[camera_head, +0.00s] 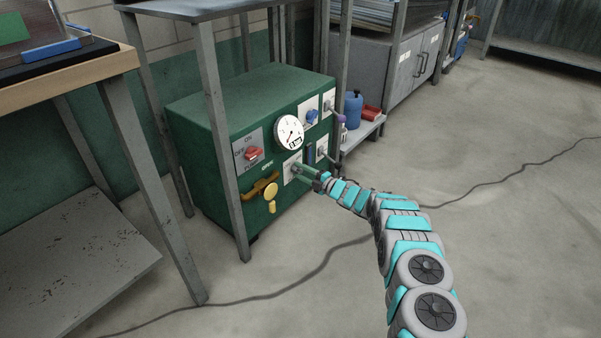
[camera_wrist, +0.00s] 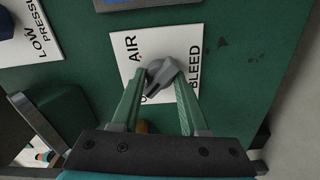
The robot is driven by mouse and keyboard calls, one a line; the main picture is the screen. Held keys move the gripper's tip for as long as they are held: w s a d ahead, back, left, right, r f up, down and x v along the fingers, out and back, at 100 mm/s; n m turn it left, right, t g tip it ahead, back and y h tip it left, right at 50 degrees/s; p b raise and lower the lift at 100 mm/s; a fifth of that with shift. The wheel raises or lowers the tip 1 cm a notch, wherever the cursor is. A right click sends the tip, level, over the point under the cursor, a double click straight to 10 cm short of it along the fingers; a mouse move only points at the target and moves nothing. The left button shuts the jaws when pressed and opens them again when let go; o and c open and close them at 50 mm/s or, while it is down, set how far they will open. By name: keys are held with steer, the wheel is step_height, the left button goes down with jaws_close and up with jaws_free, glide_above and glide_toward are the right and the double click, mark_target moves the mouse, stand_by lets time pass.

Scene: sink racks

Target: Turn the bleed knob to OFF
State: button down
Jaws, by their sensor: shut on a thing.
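The bleed knob (camera_wrist: 161,76) is a grey knob on a white plate (camera_wrist: 186,44) marked AIR and BLEED, in the wrist view. Part of another word on the plate is hidden behind my gripper. My gripper (camera_wrist: 160,84) has its two green fingers shut on the knob, one on each side. In the head view my gripper (camera_head: 305,173) reaches the lower right part of the front of the green machine (camera_head: 215,101), where it covers most of the knob.
The machine's front also carries a round gauge (camera_head: 289,132), a red switch (camera_head: 253,154), a yellow handle (camera_head: 270,194) and a blue knob (camera_head: 311,116). A grey table leg (camera_head: 222,135) stands close in front of the machine. The floor to the right is mostly clear, with a dark cable (camera_head: 480,184).

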steer(key=shift+f, duration=0.1)
steer(key=shift+c, duration=2.1)
jaws_free()
steer(key=shift+s+d, duration=0.3)
steer(key=shift+d, duration=0.2)
steer(key=v, duration=0.6)
steer(key=shift+s+d+p, duration=0.15)
steer(key=shift+s+p, duration=0.15)
steer(key=shift+p, duration=0.1)
